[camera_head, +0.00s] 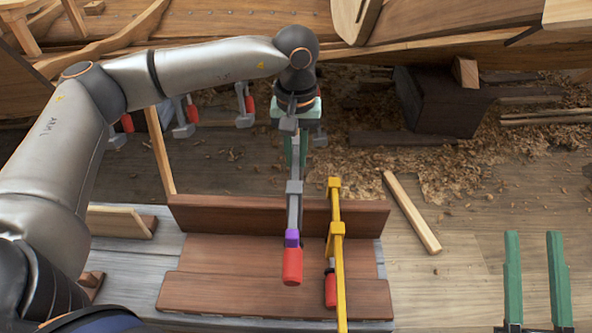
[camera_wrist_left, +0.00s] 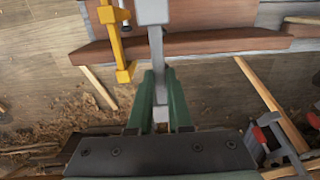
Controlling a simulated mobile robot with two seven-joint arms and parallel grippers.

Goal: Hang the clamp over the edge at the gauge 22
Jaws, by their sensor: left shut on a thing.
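My left gripper (camera_head: 294,150) is shut on a grey clamp (camera_head: 294,205) with a purple band and a red handle. The clamp's bar also shows between the green fingers in the left wrist view (camera_wrist_left: 155,45). In the head view the clamp overlaps the upright brown plank (camera_head: 230,218), its red handle over the flat boards; I cannot tell whether it touches the plank. A yellow clamp (camera_head: 337,230) with a red handle is just right of it, across the plank's edge. My right gripper (camera_head: 537,240) is open and empty at the lower right. I cannot read a gauge marked 22.
Flat brown boards (camera_head: 225,290) lie in front of the upright plank. A loose wooden strip (camera_head: 412,213) lies to the right. Behind are shavings, a dark block (camera_head: 440,100) and the wooden hull (camera_head: 430,45). Several clamps hang at the back left (camera_head: 244,108).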

